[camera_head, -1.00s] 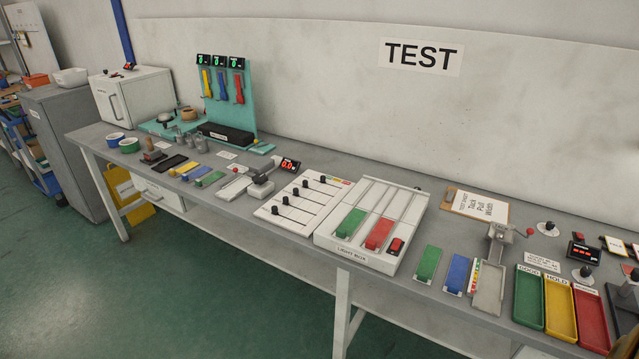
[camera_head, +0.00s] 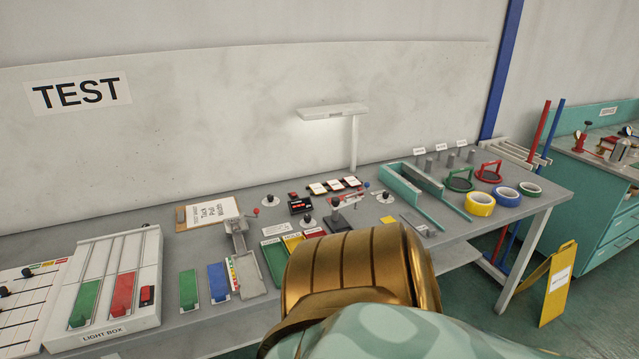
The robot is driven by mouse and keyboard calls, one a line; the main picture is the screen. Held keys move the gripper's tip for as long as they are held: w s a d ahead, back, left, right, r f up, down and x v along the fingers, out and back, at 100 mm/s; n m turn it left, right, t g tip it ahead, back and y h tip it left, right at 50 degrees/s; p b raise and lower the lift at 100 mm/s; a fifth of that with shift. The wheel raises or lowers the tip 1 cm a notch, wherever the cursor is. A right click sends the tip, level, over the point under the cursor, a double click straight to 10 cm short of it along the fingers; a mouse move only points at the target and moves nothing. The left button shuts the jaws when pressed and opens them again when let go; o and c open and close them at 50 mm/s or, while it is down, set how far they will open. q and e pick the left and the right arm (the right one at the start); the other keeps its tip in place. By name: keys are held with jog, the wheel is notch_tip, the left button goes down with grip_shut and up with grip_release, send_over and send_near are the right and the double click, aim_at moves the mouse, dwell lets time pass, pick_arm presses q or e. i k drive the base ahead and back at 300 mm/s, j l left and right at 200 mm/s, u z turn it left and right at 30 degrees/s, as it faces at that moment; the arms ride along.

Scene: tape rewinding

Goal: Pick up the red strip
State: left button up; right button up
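A red strip (camera_head: 122,294) lies in a lane of the white light box (camera_head: 150,250) at the left, beside a green strip (camera_head: 85,303). Another green strip (camera_head: 188,289) and a blue strip (camera_head: 218,282) lie on the bench to the right of the box. A gold and pale-green part of my own arm fills the lower middle and hides part of the bench. Neither gripper shows, so I cannot see whether they hold anything.
A small press-like device (camera_head: 238,238) stands behind a grey tray. Coloured bins are partly hidden by my arm. Tape rolls, including a yellow one (camera_head: 480,204), sit at the right end. A yellow floor sign (camera_head: 557,285) stands beyond.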

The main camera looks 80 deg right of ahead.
aim_at(329, 200)
jog(key=z, duration=2.85)
